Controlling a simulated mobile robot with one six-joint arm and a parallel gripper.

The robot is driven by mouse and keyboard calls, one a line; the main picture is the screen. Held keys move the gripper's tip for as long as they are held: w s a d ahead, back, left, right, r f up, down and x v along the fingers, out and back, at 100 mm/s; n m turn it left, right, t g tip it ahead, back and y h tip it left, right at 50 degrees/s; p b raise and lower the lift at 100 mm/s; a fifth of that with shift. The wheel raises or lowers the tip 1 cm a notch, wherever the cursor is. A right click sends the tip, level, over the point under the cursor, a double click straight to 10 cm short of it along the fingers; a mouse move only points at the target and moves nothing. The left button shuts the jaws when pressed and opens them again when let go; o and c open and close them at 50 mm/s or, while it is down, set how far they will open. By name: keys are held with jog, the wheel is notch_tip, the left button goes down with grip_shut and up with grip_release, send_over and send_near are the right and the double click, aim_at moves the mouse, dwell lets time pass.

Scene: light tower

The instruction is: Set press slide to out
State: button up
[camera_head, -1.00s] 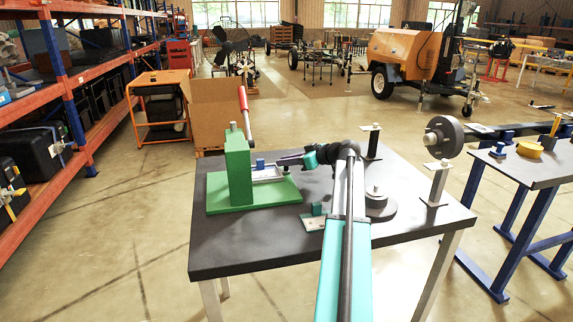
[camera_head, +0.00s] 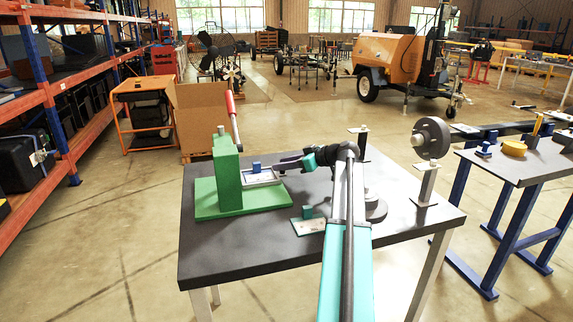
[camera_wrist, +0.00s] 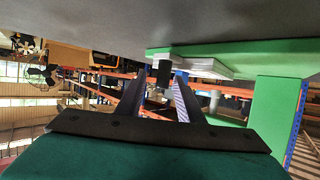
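The green press (camera_head: 226,172) stands on its green base (camera_head: 212,207) at the left of the dark table, with a red-tipped lever above. Its light slide (camera_head: 264,178) lies at the press's right side and carries a small blue knob (camera_head: 256,167). My gripper (camera_head: 283,165) is just right of the knob, at about slide height. In the wrist view, which looks upside down, the two dark fingers of my gripper (camera_wrist: 158,97) are spread apart. The slide (camera_wrist: 190,65) and a dark knob (camera_wrist: 164,73) show beyond the fingertips; I cannot tell whether the knob is between them.
My arm crosses the table (camera_head: 235,250). A small plate with a teal block (camera_head: 307,213) and a round dark weight (camera_head: 376,208) lie near it. A post with a dark wheel (camera_head: 431,138) stands at the right edge. The table's front left is clear.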

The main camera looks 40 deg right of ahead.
jog(key=shift+s+r, duration=0.1)
jog(key=shift+s, duration=0.05)
jog(key=v, duration=1.3)
jog(key=shift+s, duration=0.2)
jog(key=shift+d, duration=0.1)
